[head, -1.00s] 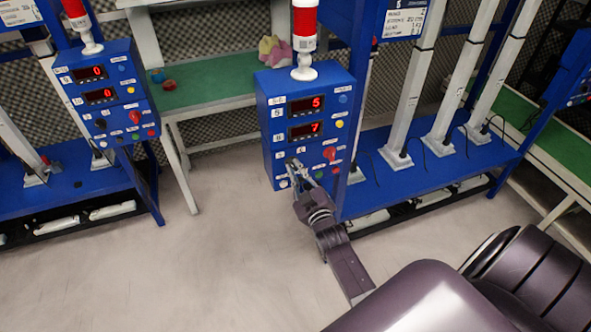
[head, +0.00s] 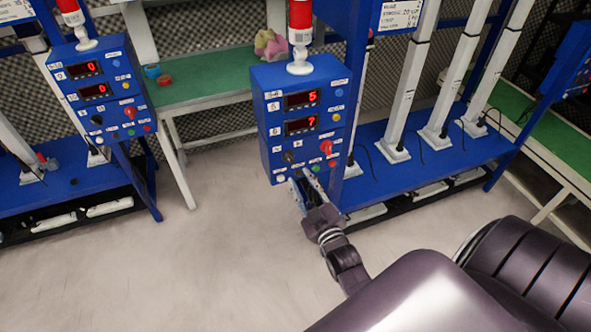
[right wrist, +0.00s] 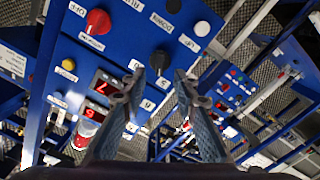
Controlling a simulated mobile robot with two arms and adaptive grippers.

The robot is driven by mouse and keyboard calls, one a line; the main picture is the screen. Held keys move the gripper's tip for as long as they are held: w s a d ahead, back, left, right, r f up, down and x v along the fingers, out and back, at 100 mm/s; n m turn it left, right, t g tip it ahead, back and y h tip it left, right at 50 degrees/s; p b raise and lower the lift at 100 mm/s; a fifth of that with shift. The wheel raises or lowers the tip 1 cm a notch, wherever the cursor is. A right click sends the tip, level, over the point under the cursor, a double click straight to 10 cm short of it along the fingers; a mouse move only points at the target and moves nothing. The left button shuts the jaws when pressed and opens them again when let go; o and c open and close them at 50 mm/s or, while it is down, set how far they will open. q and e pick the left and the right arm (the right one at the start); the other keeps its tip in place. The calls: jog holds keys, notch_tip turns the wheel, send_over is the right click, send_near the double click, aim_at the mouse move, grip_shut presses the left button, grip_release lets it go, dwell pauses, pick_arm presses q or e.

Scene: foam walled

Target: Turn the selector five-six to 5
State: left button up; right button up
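The blue control panel (head: 270,130) has two lit red displays reading 5 above 7. The black selector knob (head: 288,157) is low on its front, left of a red knob (head: 326,147). In the right wrist view the black knob (right wrist: 160,61) has small labels around it; its exact pointing direction is hard to tell. My right gripper (head: 304,178) is just below and in front of the knob. In the right wrist view my right gripper (right wrist: 159,78) is open and empty, its fingertips apart with the knob showing beyond the gap. My left gripper is not in view.
A white button (right wrist: 202,28) and the red knob (right wrist: 98,21) flank the selector in the right wrist view. A red and white signal light (head: 300,35) stands on the panel. A similar panel (head: 75,90) with displays at 0 is at left. Floor between is clear.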

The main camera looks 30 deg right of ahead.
jog(key=shift+v, duration=2.15)
jog(key=s+a+f+g+y, duration=0.1)
jog(key=s+a+f+g, duration=0.25)
jog(key=f, duration=0.65)
jog(key=s+a+f+g+y, duration=0.1)
jog(key=s+a+f+g, duration=0.2)
jog(key=f, duration=0.7)
jog(key=s+a+f+g+y, duration=0.2)
jog(key=s+a+f, duration=0.25)
jog(key=f, duration=0.55)
jog(key=s+f+g, duration=0.2)
jog(key=s+f, duration=0.3)
jog(key=s, duration=0.5)
jog(key=s+f+g, duration=0.3)
jog(key=s+f, duration=0.3)
jog(key=s, duration=0.4)
jog(key=s+f+m+g, duration=0.1)
jog(key=s+f+g, duration=0.2)
jog(key=s, duration=0.6)
notch_tip(320, 180, down, 3)
jog(key=shift+s+a+r, duration=0.15)
jog(key=shift+s+r, duration=0.05)
jog(key=shift+s, duration=0.2)
